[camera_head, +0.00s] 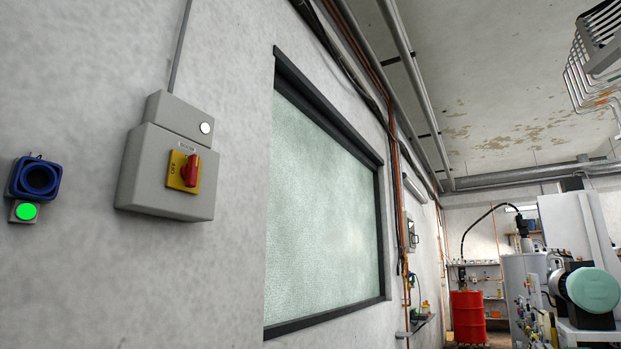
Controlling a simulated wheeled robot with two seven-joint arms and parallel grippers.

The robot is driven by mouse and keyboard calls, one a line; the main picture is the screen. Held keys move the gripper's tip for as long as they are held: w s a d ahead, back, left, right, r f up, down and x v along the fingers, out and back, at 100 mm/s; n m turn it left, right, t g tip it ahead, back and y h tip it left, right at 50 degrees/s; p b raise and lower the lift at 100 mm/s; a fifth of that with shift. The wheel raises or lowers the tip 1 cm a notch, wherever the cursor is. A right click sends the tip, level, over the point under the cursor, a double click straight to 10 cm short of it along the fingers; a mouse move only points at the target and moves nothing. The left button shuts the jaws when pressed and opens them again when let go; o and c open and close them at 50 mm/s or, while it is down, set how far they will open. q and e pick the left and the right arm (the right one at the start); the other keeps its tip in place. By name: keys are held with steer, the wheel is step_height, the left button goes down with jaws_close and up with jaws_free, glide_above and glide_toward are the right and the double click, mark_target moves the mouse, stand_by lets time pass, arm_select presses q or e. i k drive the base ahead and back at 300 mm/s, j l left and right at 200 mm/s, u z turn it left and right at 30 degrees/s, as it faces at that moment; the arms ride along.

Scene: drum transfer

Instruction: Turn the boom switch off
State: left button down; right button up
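A grey switch box (145,178) is mounted on the wall at the left of the head view. On its front is a red rotary handle (190,170) on a yellow plate (176,172). The handle looks roughly upright, and small dark lettering on the plate is hard to read. A small pale round indicator (206,128) sits on the box's upper part. Neither of my grippers is in view.
A dark-framed frosted window (322,210) is right of the box. A red drum (468,318), a large pale tank (524,285) and machinery stand at the far right.

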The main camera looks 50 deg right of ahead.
mark_target(189, 172)
steer(key=z, duration=1.05)
